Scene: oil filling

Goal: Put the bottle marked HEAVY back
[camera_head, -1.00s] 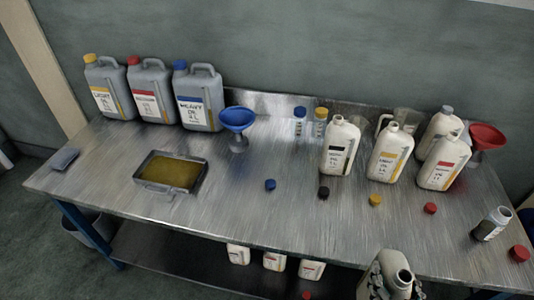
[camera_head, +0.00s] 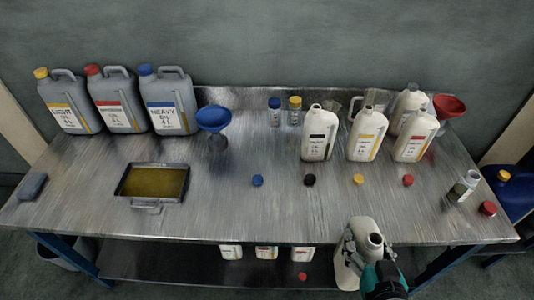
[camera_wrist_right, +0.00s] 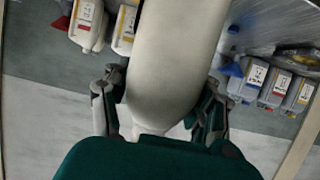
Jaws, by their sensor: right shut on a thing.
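My right gripper (camera_head: 368,248) is shut on a white, uncapped bottle (camera_head: 352,268), held upright or nearly so in front of the table's front edge. The right wrist view shows this bottle (camera_wrist_right: 175,60) between the two fingers; its label is hidden, so I cannot read its marking. A grey canister with a blue cap (camera_head: 170,103), whose label reads HEAVY, stands at the back left of the table, right of the LIGHT canister (camera_head: 62,103) and a red-capped one (camera_head: 113,100). My left gripper is not in view.
Several white bottles (camera_head: 318,135) stand at the back right of the metal table (camera_head: 240,215). Loose caps lie in front, including a blue one (camera_head: 257,180) and a black one (camera_head: 310,180). A blue funnel (camera_head: 213,118), red funnel (camera_head: 449,106) and oil tray (camera_head: 146,203) are also there. Small bottles (camera_head: 266,252) stand on the lower shelf.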

